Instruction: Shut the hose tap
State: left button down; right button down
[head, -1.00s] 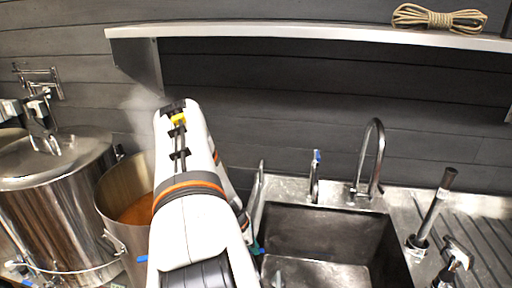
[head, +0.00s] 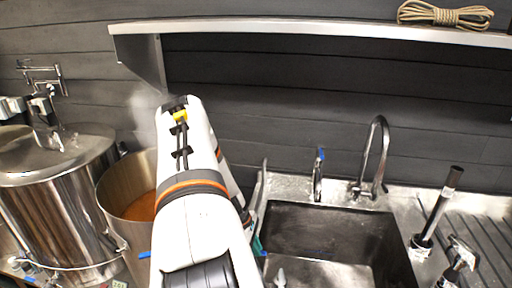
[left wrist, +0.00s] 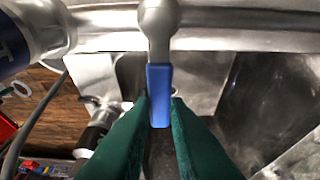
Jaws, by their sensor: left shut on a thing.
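In the left wrist view, a blue lever (left wrist: 159,95) hangs from a rounded metal fitting (left wrist: 158,18); I take it for the tap's handle. The dark green fingertips of my left gripper (left wrist: 160,112) are shut on its lower end, one on each side. In the head view, my white left arm hides most of the gripper (head: 258,246), which shows only as a bit of green at the sink's left edge. The tap's body and outlet are hidden there. My right gripper is not in view.
The dark sink (head: 320,228) lies right of my arm, with a blue-topped tap (head: 318,178) and a curved faucet (head: 376,160) behind it. An open pot (head: 118,215) of orange liquid and a lidded steel kettle (head: 62,205) stand left. A shelf (head: 300,28) runs above.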

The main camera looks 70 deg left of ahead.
pick_arm(q)
jog(key=c, duration=1.4)
grip_release()
jog(key=shift+d, duration=0.1)
jog(key=shift+r, duration=0.1)
jog(key=shift+s+r, duration=0.1)
jog(key=shift+r, duration=0.1)
jog(key=b+v, duration=0.3)
jog(key=v, duration=0.8)
jog(key=shift+s+r+b, duration=0.15)
jog(key=shift+r+b, duration=0.05)
jog(key=shift+b, duration=0.15)
